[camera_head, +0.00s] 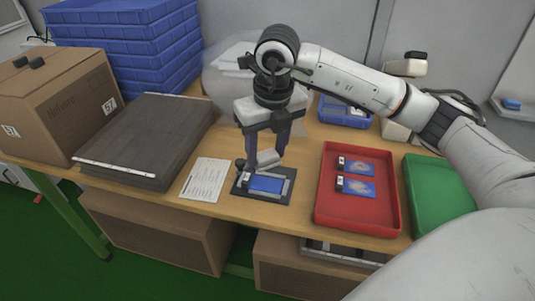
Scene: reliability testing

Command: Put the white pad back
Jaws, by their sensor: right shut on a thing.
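My right gripper (266,160) reaches down from above to a dark fixture (241,190) near the table's front edge. Its fingers are shut on a small pale piece, which looks like the white pad (263,161). The fingers hide part of it. The pad is at the back edge of the fixture; I cannot tell whether it touches it. A blue rectangular item (266,184) lies in the fixture, in front of the fingers. My left gripper is not in view.
A white printed sheet (205,180) lies left of the fixture. A red tray (358,214) with two blue items and a green tray (440,190) stand to the right. A grey stack (150,135), a cardboard box (60,100) and blue crates (130,45) fill the left.

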